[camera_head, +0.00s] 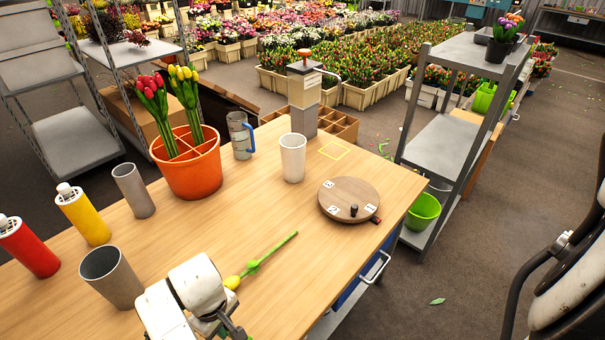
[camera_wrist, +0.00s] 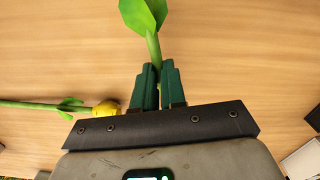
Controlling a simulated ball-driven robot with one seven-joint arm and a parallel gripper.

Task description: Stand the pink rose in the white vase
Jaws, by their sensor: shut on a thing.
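My gripper (camera_wrist: 157,78) is shut on a green stem (camera_wrist: 153,46) with broad leaves, in the wrist view. The flower head of this stem is out of view, so I cannot tell its kind or colour. No pink rose shows in either view. The white vase (camera_head: 292,158) stands upright on the table, beyond my arm, and looks empty from here. In the head view my white arm end is at the near edge and the held stem is hidden. A yellow tulip (camera_head: 232,282) lies loose on the table beside my gripper; it also shows in the wrist view (camera_wrist: 105,108).
An orange divided pot (camera_head: 188,178) holds red and yellow tulips. Grey cups (camera_head: 133,191), a blue-handled mug (camera_head: 241,136), a yellow bottle (camera_head: 82,215) and a red bottle (camera_head: 28,248) stand left. A round wooden turntable (camera_head: 348,200) lies right of the vase. The table's middle is mostly clear.

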